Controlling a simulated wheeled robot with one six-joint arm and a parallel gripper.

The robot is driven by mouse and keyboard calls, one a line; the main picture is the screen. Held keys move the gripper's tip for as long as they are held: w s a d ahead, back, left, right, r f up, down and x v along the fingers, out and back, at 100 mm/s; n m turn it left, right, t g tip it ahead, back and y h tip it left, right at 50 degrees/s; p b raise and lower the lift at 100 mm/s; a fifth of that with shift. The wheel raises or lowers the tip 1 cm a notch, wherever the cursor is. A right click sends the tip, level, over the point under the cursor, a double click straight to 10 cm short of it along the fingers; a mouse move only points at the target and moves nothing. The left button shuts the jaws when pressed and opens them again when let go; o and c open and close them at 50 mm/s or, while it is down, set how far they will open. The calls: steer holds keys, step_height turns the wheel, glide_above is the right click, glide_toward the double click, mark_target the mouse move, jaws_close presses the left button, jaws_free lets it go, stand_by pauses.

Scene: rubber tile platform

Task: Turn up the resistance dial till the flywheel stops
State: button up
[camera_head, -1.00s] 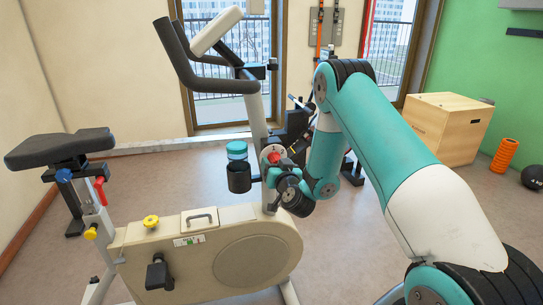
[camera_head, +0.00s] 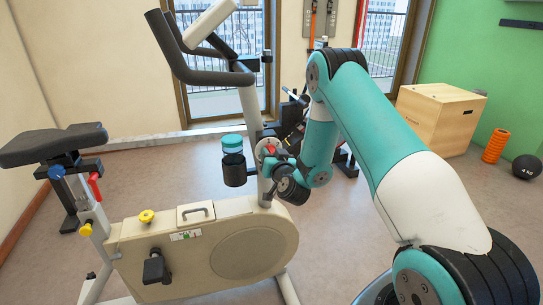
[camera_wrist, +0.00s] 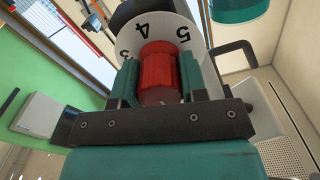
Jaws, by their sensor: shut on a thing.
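The red resistance dial (camera_wrist: 160,72) sits in front of a white scale plate (camera_wrist: 138,27) with the numbers 3, 4 and 5 showing in the wrist view. My gripper (camera_wrist: 162,84) is shut on the dial, one finger on each side. In the head view the dial and plate (camera_head: 268,150) are on the bike's front post, partly hidden by my gripper (camera_head: 276,163). The flywheel is hidden inside the cream housing (camera_head: 250,252) of the exercise bike, so I cannot tell whether it turns.
A bottle with a teal lid (camera_head: 232,142) stands in a black holder (camera_head: 234,170) just left of the dial. The handlebars (camera_head: 200,70) rise above. A wooden box (camera_head: 440,115), orange roller (camera_head: 495,146) and black ball (camera_head: 526,167) are at the right.

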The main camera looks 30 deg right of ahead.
steer(key=m, duration=0.4)
steer(key=shift+f+b, duration=0.1)
steer(key=shift+b, duration=0.25)
steer(key=m, duration=0.3)
steer(key=shift+m+b, duration=0.3)
steer(key=m, duration=0.3)
steer(key=shift+m, duration=0.4)
steer(key=m+b, duration=0.1)
steer(key=m, duration=0.2)
steer(key=shift+m, duration=0.3)
steer(key=m, duration=0.4)
steer(key=shift+m, duration=2.2)
